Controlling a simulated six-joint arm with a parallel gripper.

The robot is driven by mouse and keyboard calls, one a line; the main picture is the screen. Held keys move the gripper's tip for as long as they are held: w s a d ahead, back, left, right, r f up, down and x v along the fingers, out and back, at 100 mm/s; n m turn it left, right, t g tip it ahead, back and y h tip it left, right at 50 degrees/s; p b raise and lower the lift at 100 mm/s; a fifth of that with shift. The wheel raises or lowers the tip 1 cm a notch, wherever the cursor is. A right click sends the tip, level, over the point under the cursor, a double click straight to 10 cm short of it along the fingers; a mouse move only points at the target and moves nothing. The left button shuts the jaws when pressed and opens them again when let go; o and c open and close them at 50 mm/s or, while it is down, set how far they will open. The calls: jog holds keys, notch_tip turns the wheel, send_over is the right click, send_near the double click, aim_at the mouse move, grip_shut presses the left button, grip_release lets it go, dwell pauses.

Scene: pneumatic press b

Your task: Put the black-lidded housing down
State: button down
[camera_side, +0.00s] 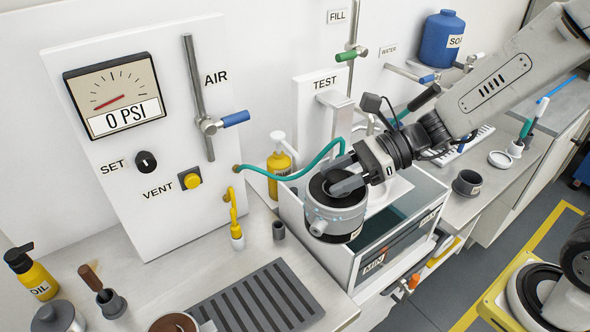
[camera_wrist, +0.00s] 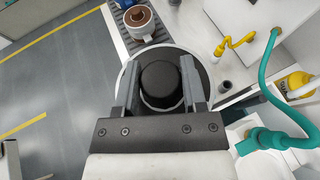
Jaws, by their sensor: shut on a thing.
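The black-lidded housing (camera_side: 337,217) is a grey metal cylinder with a black top. My gripper (camera_side: 338,183) comes at it from the right and is shut on the black knob of its lid. In the wrist view the black lid (camera_wrist: 160,84) fills the space between the two fingers of my gripper (camera_wrist: 160,68). In the side view the housing overlaps the left part of a clear-walled tank (camera_side: 395,232). I cannot tell whether its base touches anything; its underside is hidden.
A dark ribbed mat (camera_side: 255,298) lies on the bench at the front, with a brown-topped housing (camera_side: 173,323) beside it. A teal hose (camera_side: 312,163) runs behind the held housing. A yellow bottle (camera_side: 279,170) stands behind. A dark cup (camera_side: 467,183) stands to the right.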

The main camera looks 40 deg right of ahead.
jog(key=s+a+f+n+g+y, duration=0.1)
jog(key=s+a+f+n+g, duration=0.3)
jog(key=s+f, duration=0.4)
jog(key=shift+s+a+f+g, duration=0.3)
jog(key=shift+a+g, duration=0.2)
jog(key=shift+a, duration=0.45)
jog(key=w+a+f, duration=0.7)
jog(key=w+f, duration=0.2)
jog(key=w, duration=0.2)
jog(key=shift+w, duration=0.3)
jog(key=shift+f, duration=0.1)
jog(key=shift+w+a+f, duration=0.1)
jog(key=shift+w+f, duration=0.1)
jog(key=shift+f, duration=1.65)
